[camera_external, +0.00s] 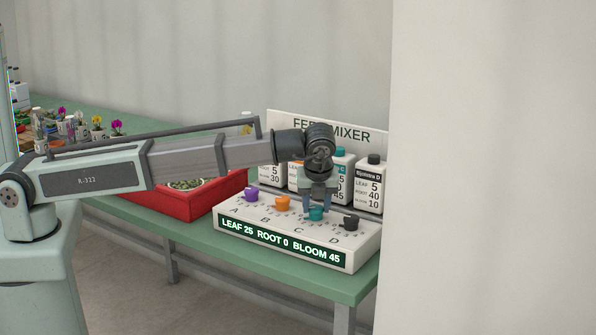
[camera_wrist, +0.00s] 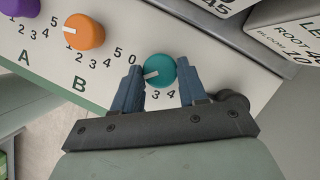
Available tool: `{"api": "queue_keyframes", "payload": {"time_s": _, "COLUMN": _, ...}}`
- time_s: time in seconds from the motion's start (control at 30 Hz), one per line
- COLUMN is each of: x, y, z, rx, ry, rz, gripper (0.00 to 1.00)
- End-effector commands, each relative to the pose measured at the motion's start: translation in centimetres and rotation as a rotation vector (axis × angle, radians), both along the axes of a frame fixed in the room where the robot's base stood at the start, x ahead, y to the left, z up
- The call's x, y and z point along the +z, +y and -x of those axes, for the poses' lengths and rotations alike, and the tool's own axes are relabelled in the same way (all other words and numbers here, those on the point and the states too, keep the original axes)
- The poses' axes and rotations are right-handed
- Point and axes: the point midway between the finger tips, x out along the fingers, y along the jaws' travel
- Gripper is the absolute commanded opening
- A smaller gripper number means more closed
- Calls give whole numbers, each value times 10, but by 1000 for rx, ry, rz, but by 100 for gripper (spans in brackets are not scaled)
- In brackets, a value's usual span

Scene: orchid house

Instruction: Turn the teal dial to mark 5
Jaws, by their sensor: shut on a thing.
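The teal dial (camera_wrist: 163,66) is the third knob on the white mixer panel (camera_wrist: 200,47). My gripper (camera_wrist: 160,74) is shut on it, one blue finger on each side. Its white pointer faces left and slightly down in the wrist view, below the 0. The 3 and 4 show under the dial; the marks near the left finger are hidden, so I cannot tell the exact setting. In the external view my gripper (camera_external: 317,203) reaches down over the teal dial (camera_external: 316,214). The display (camera_external: 280,241) reads LEAF 25, ROOT 0, BLOOM 45.
The purple (camera_external: 251,195), orange (camera_external: 282,203) and black (camera_external: 351,222) dials stand on the same panel. White bottles (camera_external: 369,186) stand close behind it. A red tray (camera_external: 196,202) lies to the left on the green bench. A pale wall (camera_external: 480,160) rises at the right.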

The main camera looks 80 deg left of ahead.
Motion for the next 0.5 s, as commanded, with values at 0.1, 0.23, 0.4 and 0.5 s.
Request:
{"api": "queue_keyframes", "payload": {"time_s": 0.1, "x": 0, "y": -1, "z": -3, "rx": 112, "ry": 1, "rz": 0, "gripper": 12}}
{"api": "queue_keyframes", "payload": {"time_s": 0.23, "x": 0, "y": 0, "z": -5, "rx": 235, "ry": 1, "rz": 1, "gripper": 12}}
{"api": "queue_keyframes", "payload": {"time_s": 0.4, "x": 0, "y": 0, "z": -6, "rx": 398, "ry": 1, "rz": 2, "gripper": 12}}
{"api": "queue_keyframes", "payload": {"time_s": 0.5, "x": 0, "y": 1, "z": -7, "rx": 493, "ry": 0, "rz": 1, "gripper": 12}}
